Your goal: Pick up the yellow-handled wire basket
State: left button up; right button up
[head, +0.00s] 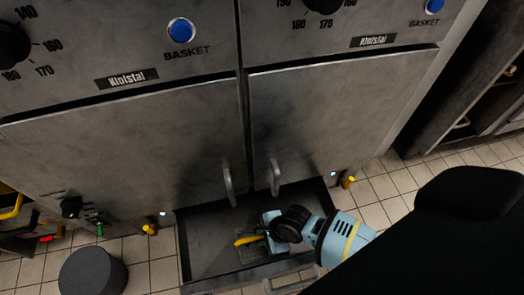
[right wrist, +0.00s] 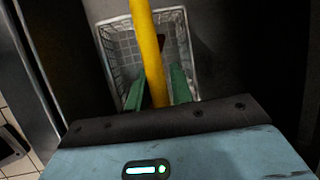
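The wire basket (right wrist: 118,42) lies in the open drawer below the fryer doors, with its yellow handle (right wrist: 150,50) rising towards my right wrist camera. In the head view the yellow handle (head: 248,239) shows beside my right gripper (head: 262,232), and a bit of the wire mesh (head: 250,254) shows below. In the right wrist view the green fingers of my right gripper (right wrist: 158,92) stand on either side of the handle, seemingly with a small gap, so it looks open around it. My left gripper is not in view.
The drawer (head: 205,245) is pulled out under two closed steel doors (head: 330,120) with bar handles. A dark round stool-like object (head: 92,272) stands at lower left. Yellow-capped fittings (head: 348,182) flank the drawer. Tiled floor (head: 385,205) is clear at right.

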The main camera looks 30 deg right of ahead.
grip_shut()
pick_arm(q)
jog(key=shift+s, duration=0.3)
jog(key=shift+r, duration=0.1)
pick_arm(e)
jog(key=shift+r, duration=0.1)
